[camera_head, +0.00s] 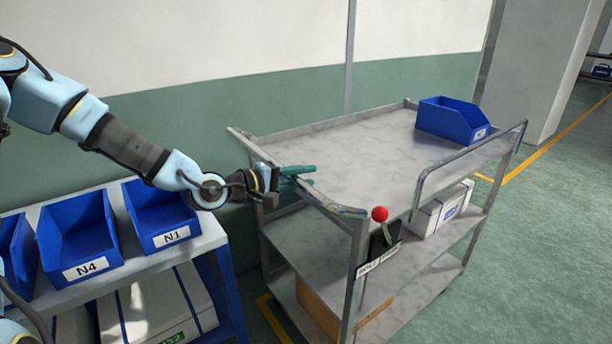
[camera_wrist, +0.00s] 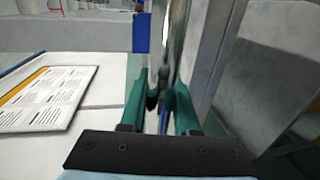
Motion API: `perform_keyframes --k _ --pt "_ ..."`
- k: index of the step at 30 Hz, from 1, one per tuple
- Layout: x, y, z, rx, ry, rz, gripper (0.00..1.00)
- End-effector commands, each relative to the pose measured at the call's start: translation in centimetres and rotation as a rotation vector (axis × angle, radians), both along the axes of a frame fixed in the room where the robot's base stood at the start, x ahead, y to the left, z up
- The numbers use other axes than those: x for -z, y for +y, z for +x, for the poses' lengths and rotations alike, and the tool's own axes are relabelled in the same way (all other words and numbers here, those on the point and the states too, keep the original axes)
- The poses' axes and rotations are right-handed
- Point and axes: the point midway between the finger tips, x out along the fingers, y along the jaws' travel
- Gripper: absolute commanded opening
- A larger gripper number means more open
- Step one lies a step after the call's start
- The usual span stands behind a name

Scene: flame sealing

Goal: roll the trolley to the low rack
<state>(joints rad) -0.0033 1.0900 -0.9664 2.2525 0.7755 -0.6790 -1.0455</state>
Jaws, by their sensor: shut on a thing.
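The trolley (camera_head: 340,150) is a grey metal cart with three shelves, standing in the middle of the head view. My gripper (camera_head: 298,172) is at its near left end, its green fingers closed around the push handle (camera_head: 245,141). In the wrist view the shiny handle bar (camera_wrist: 170,40) runs between the green fingers of my gripper (camera_wrist: 163,98). A low rack (camera_head: 215,236) with a white top and blue legs stands at the lower left, beside the trolley and apart from it. Part of the handle is hidden behind my gripper.
A blue bin (camera_head: 452,119) sits on the trolley's top shelf, with a white box (camera_head: 440,209) and a brown box (camera_head: 330,315) lower down. A red knob (camera_head: 380,213) stands at its near corner. Blue bins (camera_head: 80,237) fill the rack top. The floor (camera_head: 545,240) at right is clear.

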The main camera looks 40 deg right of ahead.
Motion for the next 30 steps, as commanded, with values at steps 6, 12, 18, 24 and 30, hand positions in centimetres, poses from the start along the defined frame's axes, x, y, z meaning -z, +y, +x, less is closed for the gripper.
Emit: perform_keyframes --k 6,12,18,24,30 --pt "0.38 0.38 0.02 -0.001 0.002 0.009 0.0" --pt "0.41 0.41 0.06 -0.002 0.003 0.01 0.38" --pt "0.27 0.3 0.05 -0.001 0.001 0.007 0.59" --pt "0.18 0.24 0.03 -0.001 0.0 0.005 0.59" --pt "0.06 1.23 0.22 -0.003 0.0 0.004 0.59"
